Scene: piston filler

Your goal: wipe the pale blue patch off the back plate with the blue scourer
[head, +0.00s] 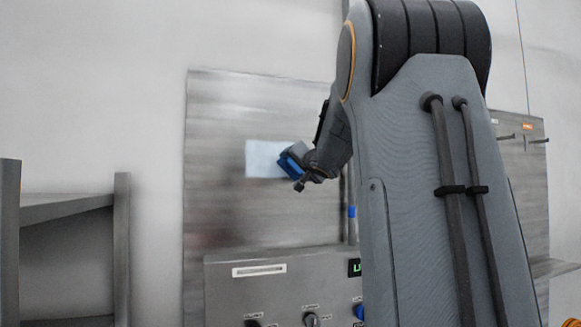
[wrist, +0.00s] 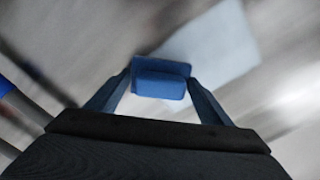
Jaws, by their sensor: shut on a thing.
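The pale blue patch (head: 264,158) is a light rectangle on the grey metal back plate (head: 228,118) in the head view. It also shows in the wrist view (wrist: 222,45), to the upper right of the scourer. My gripper (head: 300,176) is shut on the blue scourer (head: 290,162), at the right edge of the patch in the head view. In the wrist view the scourer (wrist: 160,80) sits between my two fingertips (wrist: 160,88). The scourer overlaps the patch's edge in both pictures; I cannot tell whether it touches the plate.
Below the plate stands a grey control box (head: 235,290) with knobs (head: 311,319) and a white label strip. A grey frame (head: 65,209) stands at the left. Pegs (head: 537,141) stick out of a panel at the right. My arm hides the plate's right part.

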